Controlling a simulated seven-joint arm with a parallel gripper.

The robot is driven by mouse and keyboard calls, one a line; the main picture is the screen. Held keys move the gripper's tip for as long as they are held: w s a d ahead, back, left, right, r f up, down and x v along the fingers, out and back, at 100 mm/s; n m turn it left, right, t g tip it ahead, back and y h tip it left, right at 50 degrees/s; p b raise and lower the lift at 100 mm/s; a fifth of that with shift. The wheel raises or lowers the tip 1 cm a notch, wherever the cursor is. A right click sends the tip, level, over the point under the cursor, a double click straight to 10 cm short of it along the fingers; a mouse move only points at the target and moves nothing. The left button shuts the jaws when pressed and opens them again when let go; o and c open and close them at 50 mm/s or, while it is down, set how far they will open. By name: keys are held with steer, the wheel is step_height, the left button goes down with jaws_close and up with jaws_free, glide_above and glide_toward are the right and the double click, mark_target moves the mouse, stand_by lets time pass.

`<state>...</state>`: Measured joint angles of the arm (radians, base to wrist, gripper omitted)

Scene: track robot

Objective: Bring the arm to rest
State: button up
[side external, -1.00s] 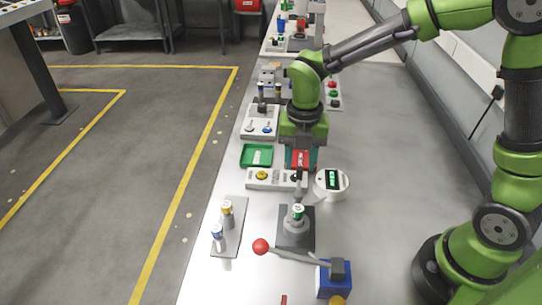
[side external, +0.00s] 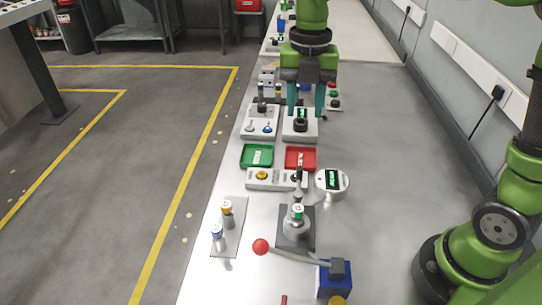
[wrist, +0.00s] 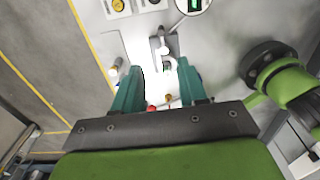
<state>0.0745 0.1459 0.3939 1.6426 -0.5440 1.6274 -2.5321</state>
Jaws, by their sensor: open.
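My gripper (side external: 306,100) is open in the side view, with its two teal fingers pointing down above the far part of the bench, near a white box with a black knob (side external: 300,125). Nothing shows between the fingers. In the wrist view the gripper (wrist: 172,85) also shows its teal fingers spread apart and empty, with the bench below. My arm is raised, and its upper links run out of the top of the side view.
A green tray (side external: 257,155) and a red tray (side external: 300,158) lie on the bench (side external: 400,170). Nearer stand a round gauge (side external: 332,181), a grey fixture (side external: 296,228), a red-ball lever (side external: 261,246) and a plate with two cylinders (side external: 229,228).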

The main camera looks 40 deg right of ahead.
steer(key=s+d+m+t+y, duration=0.1)
steer(key=s+d+m+t, duration=0.2)
steer(key=m, duration=1.2)
steer(key=s+d+m+t+y, duration=0.1)
steer(key=s+d+m+t, duration=0.3)
steer(key=s+m, duration=0.6)
steer(key=m, duration=0.6)
steer(key=shift+f, duration=0.4)
